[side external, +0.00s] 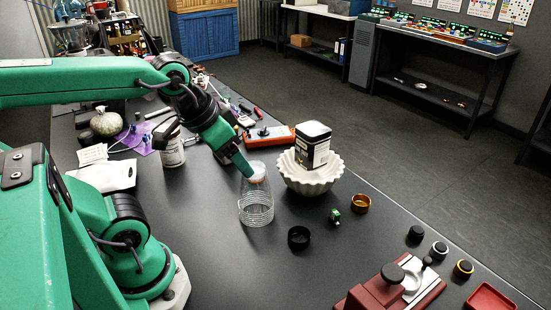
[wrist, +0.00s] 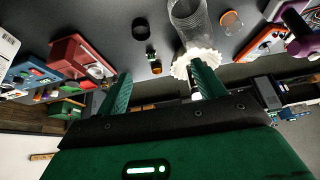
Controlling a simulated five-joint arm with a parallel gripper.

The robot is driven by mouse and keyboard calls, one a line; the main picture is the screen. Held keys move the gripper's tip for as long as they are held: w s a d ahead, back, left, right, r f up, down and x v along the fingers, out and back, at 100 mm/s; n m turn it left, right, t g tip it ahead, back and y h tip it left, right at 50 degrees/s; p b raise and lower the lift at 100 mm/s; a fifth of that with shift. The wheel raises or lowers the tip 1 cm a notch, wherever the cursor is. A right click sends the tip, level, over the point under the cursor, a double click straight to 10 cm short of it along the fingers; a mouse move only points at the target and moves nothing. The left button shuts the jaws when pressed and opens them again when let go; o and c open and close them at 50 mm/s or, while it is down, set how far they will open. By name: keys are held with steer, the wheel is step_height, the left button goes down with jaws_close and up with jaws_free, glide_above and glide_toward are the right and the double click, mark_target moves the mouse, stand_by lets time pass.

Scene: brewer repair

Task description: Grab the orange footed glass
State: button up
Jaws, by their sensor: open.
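A small clear glass with an orange tint (side external: 258,172) shows beside my gripper tip in the side view, partly hidden. It seems to be the round orange-edged thing (wrist: 231,20) in the wrist view, near the top. A clear ribbed glass (side external: 256,209) stands in front of it in the side view, and also shows in the wrist view (wrist: 188,18). My gripper (side external: 246,170) points down close to the orange glass in the side view; I cannot tell if they touch.
A dark ring (side external: 299,238), a green part (side external: 335,215) and a gold ring (side external: 360,203) lie nearby. A red-orange device (side external: 269,137) lies behind. The bench's front middle is clear.

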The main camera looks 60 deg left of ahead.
steer(key=w+a+f+m+g, duration=0.2)
steer(key=w+a+f+g, duration=0.15)
steer(key=w+a, duration=0.75)
steer(key=w+a+f+g, duration=0.2)
steer(key=w+a+f, duration=0.3)
steer(key=a+f, duration=0.6)
steer(key=shift+w+a+f+m, duration=0.2)
steer(key=shift+w+f+m, duration=0.2)
steer(key=shift+f, duration=0.2)
steer(key=shift+f, duration=1.3)
steer(key=shift+f, duration=0.1)
steer(key=shift+s+f, duration=0.1)
steer(key=shift+f, duration=2.35)
